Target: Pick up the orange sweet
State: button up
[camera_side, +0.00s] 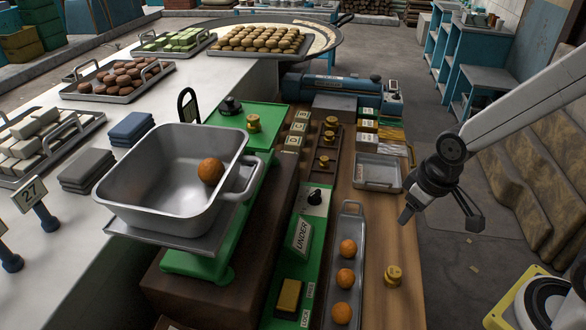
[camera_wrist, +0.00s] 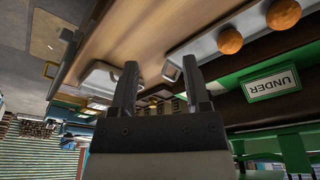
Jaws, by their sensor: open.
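Three round orange sweets lie in a row in a narrow metal tray (camera_side: 349,211): a far one (camera_side: 348,247), a middle one (camera_side: 345,278) and a near one (camera_side: 342,313). Another orange sweet (camera_side: 210,171) lies in the large metal pan (camera_side: 130,190) on the green scale (camera_side: 190,262). My gripper (camera_side: 441,222) is open and empty, to the right of the narrow tray and above the table's right edge. In the wrist view its two fingers (camera_wrist: 162,88) stand apart, and two orange sweets (camera_wrist: 257,27) show at the upper right.
A green panel with an UNDER sign (camera_side: 299,236) stands left of the narrow tray. A brass weight (camera_side: 392,275) stands right of it. A small empty metal tray (camera_side: 378,173) lies behind. Trays of sweets (camera_side: 116,80) stand on the white counter (camera_side: 90,237).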

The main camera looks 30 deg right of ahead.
jog(key=a+n+g, duration=0.1)
jog(key=a+n, duration=0.7)
jog(key=a, duration=0.2)
jog(key=n+g, duration=0.1)
jog(key=n, duration=0.7)
send_over(343, 308)
jog(key=shift+f, duration=0.25)
jog(key=shift+f, duration=0.15)
jog(key=shift+f, duration=1.15)
jog(key=shift+f, duration=0.15)
jog(key=shift+f, duration=2.45)
